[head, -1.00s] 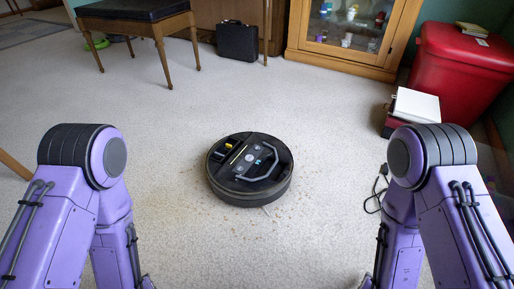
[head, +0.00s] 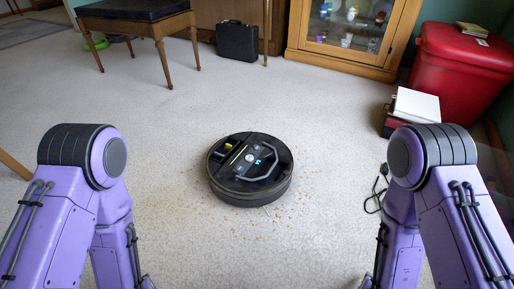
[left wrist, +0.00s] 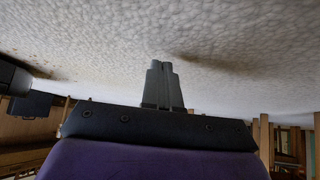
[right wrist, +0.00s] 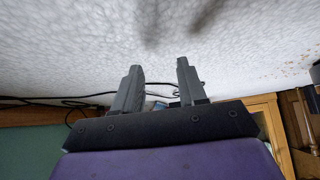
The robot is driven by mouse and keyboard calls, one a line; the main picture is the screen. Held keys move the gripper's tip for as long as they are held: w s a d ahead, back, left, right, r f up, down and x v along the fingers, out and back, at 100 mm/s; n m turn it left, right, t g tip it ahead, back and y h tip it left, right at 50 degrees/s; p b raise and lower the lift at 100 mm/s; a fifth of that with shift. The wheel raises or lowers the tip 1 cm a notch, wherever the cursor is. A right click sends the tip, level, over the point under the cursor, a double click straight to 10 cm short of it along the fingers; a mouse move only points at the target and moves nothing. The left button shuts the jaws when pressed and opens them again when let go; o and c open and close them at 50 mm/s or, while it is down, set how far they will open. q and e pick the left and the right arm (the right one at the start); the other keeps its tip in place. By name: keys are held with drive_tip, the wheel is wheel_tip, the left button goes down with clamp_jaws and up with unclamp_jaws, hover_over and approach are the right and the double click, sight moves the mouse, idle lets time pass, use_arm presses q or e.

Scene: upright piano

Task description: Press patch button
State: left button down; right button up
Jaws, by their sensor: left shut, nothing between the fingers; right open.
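A round black robot vacuum (head: 250,170) sits on the pale carpet in the middle of the head view. Its top has several small buttons, a curved grey handle-like strip and a small blue mark (head: 258,162); which of these is the patch button I cannot tell. My left gripper (left wrist: 162,65) shows in the left wrist view, its fingers together with nothing between them. My right gripper (right wrist: 160,65) shows in the right wrist view, its fingers apart and empty.
Brown crumbs (head: 282,207) lie around the vacuum. A padded bench (head: 136,20) and a black case (head: 237,41) stand at the back. A glass cabinet (head: 350,66), a red bin (head: 460,72) and a black cable (head: 376,192) are at the right. Carpet around the vacuum is open.

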use_arm(q)
drive_tip(key=s+a+r+n+g+y+p, duration=0.15)
drive_tip(key=a+r+p, duration=0.25)
drive_tip(key=r+p, duration=0.55)
drive_tip(key=s+a+r+n+g+y+p, duration=0.15)
drive_tip(key=a+r+p, duration=0.25)
drive_tip(key=r+p, duration=0.6)
use_arm(e)
drive_tip(key=s+d+r+n+g+p, duration=0.1)
drive_tip(key=s+d+r+g, duration=0.3)
drive_tip(key=s+r, duration=0.5)
drive_tip(key=s+d+r+n+g, duration=0.1)
drive_tip(key=s+d+r+g, duration=0.3)
drive_tip(key=s, duration=0.8)
use_arm(q)
drive_tip(key=s+d+f+m+g+h, duration=0.1)
drive_tip(key=s+d+f+m+h, duration=0.3)
drive_tip(key=d, duration=0.7)
drive_tip(key=s+f, duration=0.1)
drive_tip(key=s, duration=0.1)
drive_tip(key=shift+s+f+h, duration=0.35)
drive_tip(key=shift+f+h, duration=0.05)
use_arm(e)
drive_tip(key=w+a+t+y, duration=0.1)
drive_tip(key=w+a+t, duration=0.3)
drive_tip(key=w+a, duration=0.7)
drive_tip(key=shift+w+r+m+y, duration=0.15)
drive_tip(key=shift+r+m+y, duration=0.15)
drive_tip(key=shift+r+m, duration=0.1)
